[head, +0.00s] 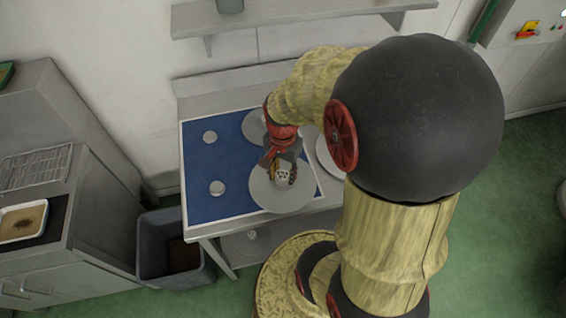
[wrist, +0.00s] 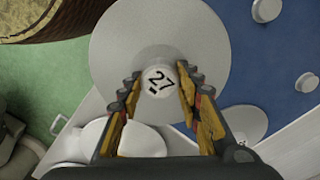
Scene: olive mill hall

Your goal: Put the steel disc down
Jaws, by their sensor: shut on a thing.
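The steel disc (head: 281,197) is a flat round grey plate with a white knob in its middle. The disc looks level. It overlaps the blue mat (head: 200,165) and the table's front edge in the picture; I cannot tell its exact height above them. The fingers hide part of the knob's sides.
Two other grey discs lie behind, one at the back (head: 252,125) and one to the right (head: 326,158), partly hidden by my arm. Two small pale round pieces (head: 210,137) (head: 217,188) sit on the mat's left part. A grey bin (head: 160,225) stands left of the table.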

